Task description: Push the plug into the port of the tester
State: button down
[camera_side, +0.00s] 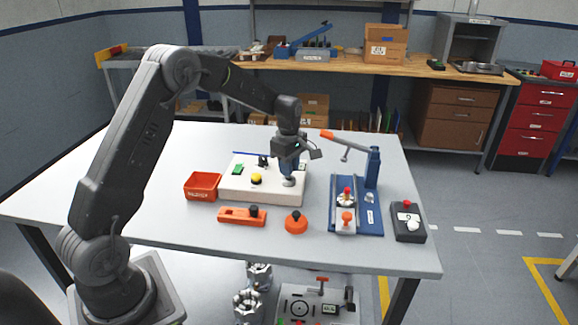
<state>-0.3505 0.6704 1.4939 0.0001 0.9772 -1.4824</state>
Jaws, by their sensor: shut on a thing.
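My gripper (288,178) points down at the right end of a pale box (262,194) on the table. It is shut on a small grey piece (289,183) at the box's top face. The piece is mostly hidden by the fingers, and I cannot tell whether it is the plug or how it is seated. The box carries a green block (238,169), a yellow knob (256,179) and a small black part (263,161). A dark box (408,234) with a red button and a white part stands at the right. I cannot make out which box is the tester, or its port.
An orange bin (202,186) stands left of the pale box. An orange block (241,217) and a round orange piece (296,222) lie in front. A blue clamp fixture (371,214) with a raised orange-tipped lever stands to the right. The table's left side is clear.

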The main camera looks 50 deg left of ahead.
jog(key=shift+f, duration=0.95)
dwell(1.8)
jog(key=shift+c, duration=2.2)
grip_release()
jog(key=shift+r, duration=4)
